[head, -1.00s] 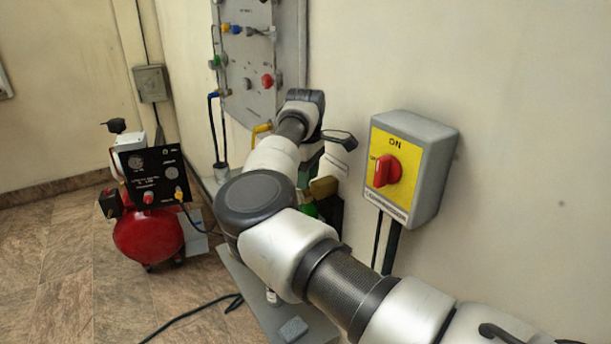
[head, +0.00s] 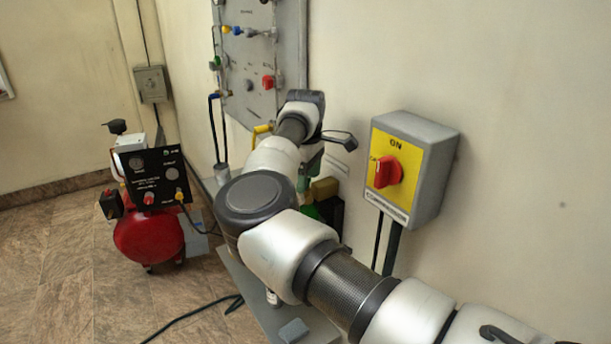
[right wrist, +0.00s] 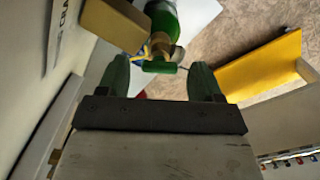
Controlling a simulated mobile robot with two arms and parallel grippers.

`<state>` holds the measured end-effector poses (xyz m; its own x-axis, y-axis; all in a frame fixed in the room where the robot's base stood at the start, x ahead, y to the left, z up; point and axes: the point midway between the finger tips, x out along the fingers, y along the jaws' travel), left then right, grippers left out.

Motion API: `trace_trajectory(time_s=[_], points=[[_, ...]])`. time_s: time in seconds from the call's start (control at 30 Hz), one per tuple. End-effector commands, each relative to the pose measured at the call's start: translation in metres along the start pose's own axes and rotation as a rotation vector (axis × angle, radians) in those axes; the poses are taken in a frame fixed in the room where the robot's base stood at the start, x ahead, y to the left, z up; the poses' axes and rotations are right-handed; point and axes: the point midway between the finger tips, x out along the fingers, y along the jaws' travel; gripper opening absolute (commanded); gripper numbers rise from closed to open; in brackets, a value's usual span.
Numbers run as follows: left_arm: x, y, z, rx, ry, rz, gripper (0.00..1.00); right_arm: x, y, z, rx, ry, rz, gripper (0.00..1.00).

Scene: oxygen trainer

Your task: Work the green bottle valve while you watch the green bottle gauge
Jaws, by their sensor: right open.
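The green bottle (head: 311,212) stands by the wall, largely hidden behind my right arm. In the right wrist view the bottle (right wrist: 163,16) shows at the top, with brass fittings. The green bottle valve (right wrist: 160,67) is a small green bar handle lying in the gap between the fingertips of my right gripper (right wrist: 161,70). The two green-tipped fingers are apart on either side of it, with visible space. A small round grey-and-brass part beside the valve may be the gauge (right wrist: 177,54); no reading shows. My left gripper is in neither view.
A brown block (right wrist: 115,24) is close to the left finger; it also shows in the head view (head: 326,190). A yellow part (right wrist: 262,66) lies to the right. The wall switch box (head: 425,165), panel (head: 262,55) and red compressor (head: 148,236) stand around my arm.

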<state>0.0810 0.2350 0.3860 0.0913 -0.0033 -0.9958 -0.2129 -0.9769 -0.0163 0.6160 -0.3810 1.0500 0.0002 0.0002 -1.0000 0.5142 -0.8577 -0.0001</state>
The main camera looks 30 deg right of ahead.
Motion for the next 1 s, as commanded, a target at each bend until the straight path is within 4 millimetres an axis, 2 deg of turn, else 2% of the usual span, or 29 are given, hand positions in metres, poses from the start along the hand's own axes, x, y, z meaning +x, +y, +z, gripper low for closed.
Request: trace_trajectory(time_s=[0.17,0.4,0.6,0.77,1.0], points=[[0.002,0.0,0.0,0.0,0.0,0.0,0.43,-0.015,0.001,0.0,0.0,0.003,0.002,0.66],[0.007,0.0,0.001,0.0,0.0,0.0,0.43,-0.064,0.001,0.0,-0.001,0.003,0.003,0.66],[0.007,0.0,0.001,0.0,0.0,0.0,0.43,-0.096,0.001,0.0,-0.001,0.002,0.002,0.66],[0.007,0.0,0.001,0.0,0.0,0.0,0.43,-0.107,0.0,0.0,-0.001,0.0,0.001,0.66],[0.007,0.0,0.001,0.0,0.0,0.0,0.43,-0.108,0.0,0.0,0.0,0.0,0.0,0.66]])
